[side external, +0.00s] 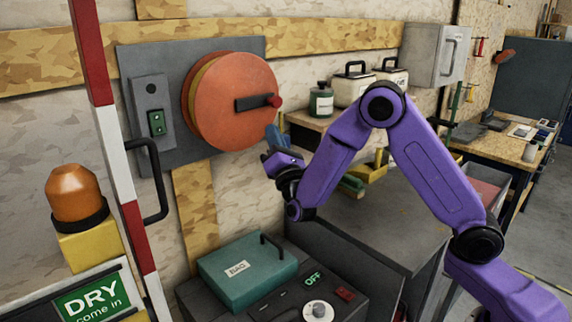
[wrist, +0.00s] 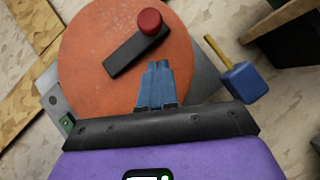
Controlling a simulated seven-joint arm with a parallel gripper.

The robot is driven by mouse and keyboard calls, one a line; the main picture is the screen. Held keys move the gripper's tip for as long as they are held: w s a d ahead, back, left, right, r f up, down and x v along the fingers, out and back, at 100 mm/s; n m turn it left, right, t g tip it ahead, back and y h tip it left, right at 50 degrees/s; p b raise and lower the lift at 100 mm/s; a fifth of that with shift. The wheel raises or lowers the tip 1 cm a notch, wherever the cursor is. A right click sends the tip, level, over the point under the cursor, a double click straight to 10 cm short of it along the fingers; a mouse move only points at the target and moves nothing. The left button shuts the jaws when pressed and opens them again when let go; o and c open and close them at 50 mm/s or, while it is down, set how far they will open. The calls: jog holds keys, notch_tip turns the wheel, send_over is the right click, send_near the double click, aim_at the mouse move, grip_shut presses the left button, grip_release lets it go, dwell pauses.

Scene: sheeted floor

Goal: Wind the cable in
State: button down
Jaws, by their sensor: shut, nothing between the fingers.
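An orange reel (side external: 235,100) is mounted on a grey wall plate (side external: 145,60). A black crank arm with a red knob (side external: 274,101) lies across its face, the knob to the right. The wrist view shows the reel (wrist: 95,45) filling the upper left and the red knob (wrist: 150,21) above my fingers. A tan band shows behind the reel's front disc; I cannot tell whether it is cable. My gripper (side external: 271,130) is shut and empty, below the knob and apart from it. Its blue fingertips (wrist: 157,65) lie together in the wrist view, below the crank.
A blue block on a yellow rod (wrist: 243,82) stands right of my fingers. A grey switch box (side external: 150,100) sits left of the reel. A shelf with tins (side external: 352,88) is to the right. A control box (side external: 315,300) and a teal case (side external: 245,272) are below.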

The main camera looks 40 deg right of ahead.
jog(key=v, duration=0.9)
jog(key=shift+s+f, duration=0.2)
jog(key=shift+s, duration=0.1)
jog(key=s+d+f+m+g+h, duration=0.35)
jog(key=s+d+m+g, duration=0.65)
jog(key=s+g, duration=0.4)
jog(key=s+a+f+g+y, duration=0.1)
jog(key=s+a+g+y, duration=0.1)
jog(key=s, duration=0.4)
jog(key=s+a+f+m+g+y, duration=0.1)
jog(key=s+a+g+y, duration=0.2)
jog(key=s+y, duration=0.3)
jog(key=s+a+f+m+g+y, duration=0.1)
jog(key=s+a+f+g+y, duration=0.1)
jog(key=s, duration=0.5)
jog(key=shift+s+a+g+y, duration=0.25)
jog(key=shift+a+g+y, duration=0.1)
jog(key=shift+g+y, duration=0.6)
